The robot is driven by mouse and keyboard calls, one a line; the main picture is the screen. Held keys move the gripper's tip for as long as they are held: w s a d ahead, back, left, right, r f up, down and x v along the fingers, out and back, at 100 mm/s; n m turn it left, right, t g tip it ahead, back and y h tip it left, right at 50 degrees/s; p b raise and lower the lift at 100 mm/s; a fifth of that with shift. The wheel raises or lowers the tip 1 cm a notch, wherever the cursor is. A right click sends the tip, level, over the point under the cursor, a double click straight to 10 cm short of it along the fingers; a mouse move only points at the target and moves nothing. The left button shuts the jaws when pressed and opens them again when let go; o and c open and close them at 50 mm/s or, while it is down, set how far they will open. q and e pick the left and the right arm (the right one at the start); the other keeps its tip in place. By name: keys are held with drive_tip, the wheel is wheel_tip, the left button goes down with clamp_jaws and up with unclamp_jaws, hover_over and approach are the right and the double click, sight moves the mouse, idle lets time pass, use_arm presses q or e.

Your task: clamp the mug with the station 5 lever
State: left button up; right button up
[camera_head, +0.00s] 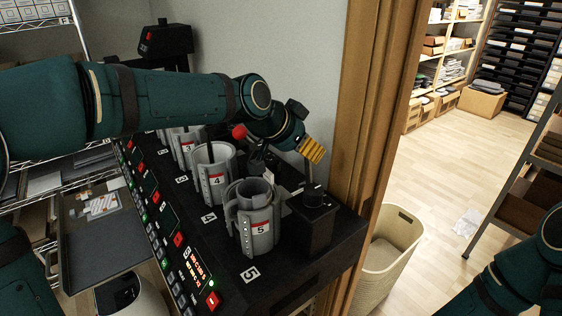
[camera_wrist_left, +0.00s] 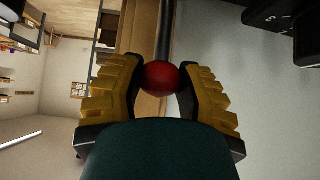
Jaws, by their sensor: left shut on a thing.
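The station 5 mug press (camera_head: 262,240) is a grey cylindrical holder with a red "5" label, near the right end of the black bench. A grey rim shows inside it; I cannot clearly tell the mug from the holder. My left gripper (camera_head: 312,150), with yellow finger pads, is behind and above station 5, near the wall. In the left wrist view, my left gripper (camera_wrist_left: 162,88) is shut on a red ball knob (camera_wrist_left: 162,75) at the end of a dark lever rod (camera_wrist_left: 165,30). That knob is hidden in the head view. My right gripper is out of view.
Station 4 (camera_head: 214,181) stands to the left of station 5, with more stations beyond it. Another red knob (camera_head: 239,132) shows below my left arm. A black box (camera_head: 312,222) stands right of station 5, near the wooden door frame (camera_head: 372,100). A beige basket (camera_head: 390,250) is on the floor.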

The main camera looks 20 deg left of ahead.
use_arm(q)
drive_tip(key=shift+w+d+p, duration=0.5)
drive_tip(key=shift+w+d, duration=0.45)
drive_tip(key=shift+w, duration=0.25)
drive_tip(key=o, duration=0.9)
drive_tip(key=shift+c, duration=0.2)
drive_tip(key=shift+r, duration=0.1)
drive_tip(key=shift+s+a+r+p, duration=0.15)
drive_tip(key=shift+s+r+p, duration=0.05)
drive_tip(key=shift+r, duration=0.85)
drive_tip(key=shift+s+a+r+p, duration=0.15)
drive_tip(key=shift+s+r+p, duration=0.1)
drive_tip(key=shift+r, duration=0.8)
drive_tip(key=shift+s+a+r+p, duration=0.15)
drive_tip(key=shift+r+p, duration=0.05)
drive_tip(key=shift+r, duration=0.85)
